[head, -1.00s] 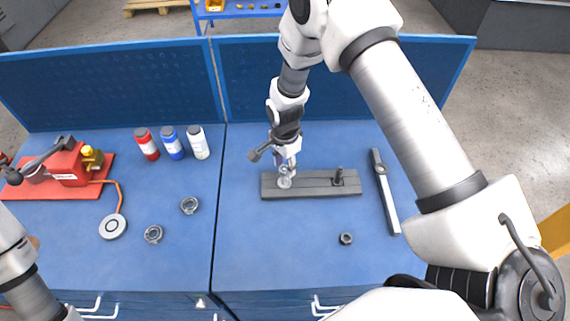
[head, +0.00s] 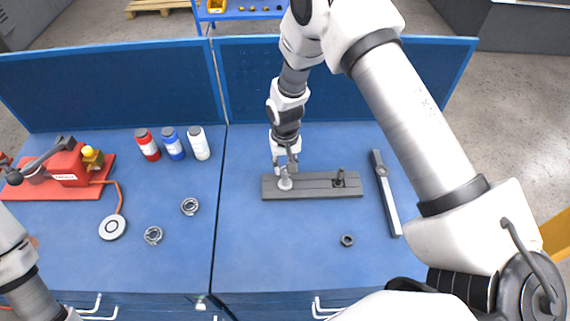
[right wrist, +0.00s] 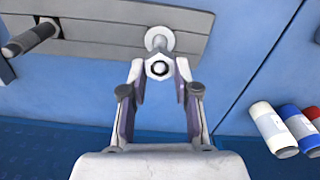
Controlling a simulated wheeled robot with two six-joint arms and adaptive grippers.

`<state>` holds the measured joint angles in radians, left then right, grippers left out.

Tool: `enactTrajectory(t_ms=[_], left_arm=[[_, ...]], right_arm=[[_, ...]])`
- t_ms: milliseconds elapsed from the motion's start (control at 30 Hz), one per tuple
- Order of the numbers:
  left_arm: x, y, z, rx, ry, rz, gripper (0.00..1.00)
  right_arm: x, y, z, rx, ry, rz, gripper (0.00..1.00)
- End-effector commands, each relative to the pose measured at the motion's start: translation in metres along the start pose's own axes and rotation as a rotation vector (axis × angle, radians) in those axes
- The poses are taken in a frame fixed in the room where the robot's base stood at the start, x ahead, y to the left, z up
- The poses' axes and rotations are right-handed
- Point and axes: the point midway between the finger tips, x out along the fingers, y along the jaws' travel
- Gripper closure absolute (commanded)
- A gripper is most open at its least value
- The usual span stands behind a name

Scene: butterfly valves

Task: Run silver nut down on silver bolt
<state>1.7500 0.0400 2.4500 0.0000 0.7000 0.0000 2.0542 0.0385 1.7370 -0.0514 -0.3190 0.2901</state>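In the head view the silver bolt's base (head: 285,184) stands at the left end of the block (head: 315,188). My right gripper (right wrist: 160,68) has one finger on each side of the nut, with a narrow gap showing; it looks open. In the head view it (head: 286,166) points down over the bolt.
A dark bolt (head: 340,178) stands at the block's right end. A dark nut (head: 347,240) and a grey bar (head: 385,192) lie nearby. Two rings (head: 190,206) (head: 153,235), three bottles (head: 172,144) and a red device (head: 70,170) are at left. The front middle is clear.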

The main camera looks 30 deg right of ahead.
Motion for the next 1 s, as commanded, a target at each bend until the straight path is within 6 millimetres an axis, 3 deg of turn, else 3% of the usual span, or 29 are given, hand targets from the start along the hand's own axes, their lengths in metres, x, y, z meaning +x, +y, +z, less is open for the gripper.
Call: enactTrajectory(t_ms=[133, 233, 1000], left_arm=[[-0.0010, 0.0000, 0.0000, 0.000, 0.000, 0.000, 0.60], [-0.0046, 0.0000, 0.0000, 0.000, 0.000, 0.000, 0.60], [-0.0069, 0.0000, 0.0001, 0.000, 0.000, 0.000, 0.60]], right_arm=[[-0.0002, 0.0001, 0.0003, 0.033, -0.001, 0.000, 1.00], [-0.0014, 0.0003, 0.0007, 0.196, 0.000, 0.000, 1.00], [0.0004, 0.0024, 0.0051, 1.943, 0.002, -0.002, 1.00]])
